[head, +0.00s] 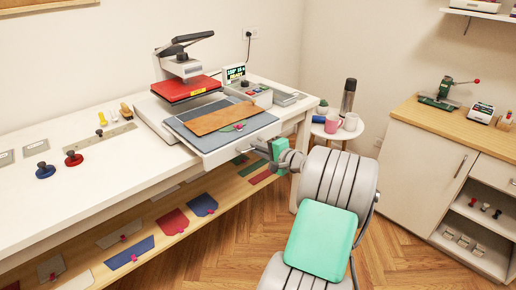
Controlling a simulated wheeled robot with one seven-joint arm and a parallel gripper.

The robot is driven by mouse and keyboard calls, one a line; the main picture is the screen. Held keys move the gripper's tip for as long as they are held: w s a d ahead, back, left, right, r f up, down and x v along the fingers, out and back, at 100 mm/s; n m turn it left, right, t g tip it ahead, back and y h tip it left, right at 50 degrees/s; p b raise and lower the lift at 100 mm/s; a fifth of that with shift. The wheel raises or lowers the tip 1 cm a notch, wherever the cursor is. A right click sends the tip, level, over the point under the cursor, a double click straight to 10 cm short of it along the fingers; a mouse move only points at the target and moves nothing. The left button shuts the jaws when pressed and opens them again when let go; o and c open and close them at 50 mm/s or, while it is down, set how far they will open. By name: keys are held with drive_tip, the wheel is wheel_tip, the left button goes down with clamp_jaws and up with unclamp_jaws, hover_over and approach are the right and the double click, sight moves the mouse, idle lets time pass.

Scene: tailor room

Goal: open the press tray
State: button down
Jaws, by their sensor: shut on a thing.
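The heat press (186,62) stands at the right end of the white bench, with its red upper plate raised above the base. The press tray (208,152) sticks out from the front of the press. A grey-blue pad with a brown board (220,117) and a small green and pink piece lies on it. My gripper (258,144) is at the tray's front right, shut on what looks like the tray's handle. The handle is mostly hidden by the gripper and my arm.
A control box (249,93) stands right of the press. Two stamps (73,158) and small plates lie on the bench's left. A small round table (338,131) with mugs and a flask stands behind my arm. A wooden-topped cabinet (440,125) is at right. Wood floor is clear between.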

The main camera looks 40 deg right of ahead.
drive_tip(key=c, duration=1.5)
unclamp_jaws()
drive_tip(key=v, duration=0.7)
drive_tip(key=shift+s, duration=0.35)
